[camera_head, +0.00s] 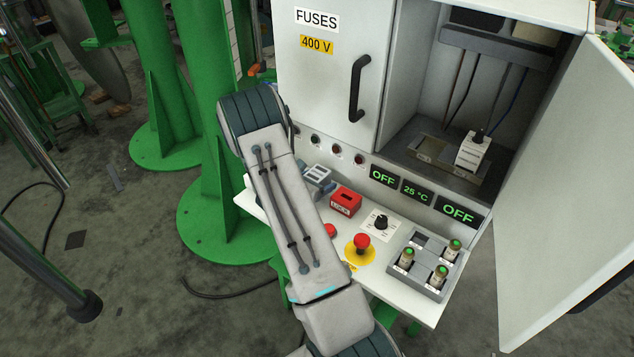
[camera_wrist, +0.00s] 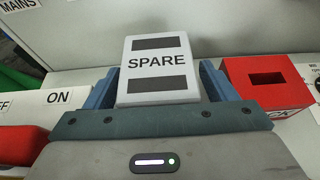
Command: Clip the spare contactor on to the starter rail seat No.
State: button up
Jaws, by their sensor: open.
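The spare contactor (camera_wrist: 157,68) is a pale block labelled SPARE with two dark bands. In the wrist view it sits between the two blue fingers of my gripper (camera_wrist: 156,80), which is open around it. I cannot tell whether either finger touches it. In the head view the contactor (camera_head: 318,174) shows on the white ledge left of the red box, with my gripper (camera_head: 323,187) partly hidden behind my arm. Inside the open cabinet bay, a white device (camera_head: 473,152) stands on a metal seat plate (camera_head: 433,152). Seat numbers are not readable.
The red box (camera_head: 345,201) is close right of the gripper. A rotary knob (camera_head: 381,222), a red emergency button (camera_head: 362,242) and a grey tray (camera_head: 430,289) with several green-topped parts stand along the ledge. The cabinet door (camera_head: 570,190) stands open at right. Wires hang in the bay.

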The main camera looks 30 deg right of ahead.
jog(key=c, duration=1.3)
jog(key=shift+r, duration=0.1)
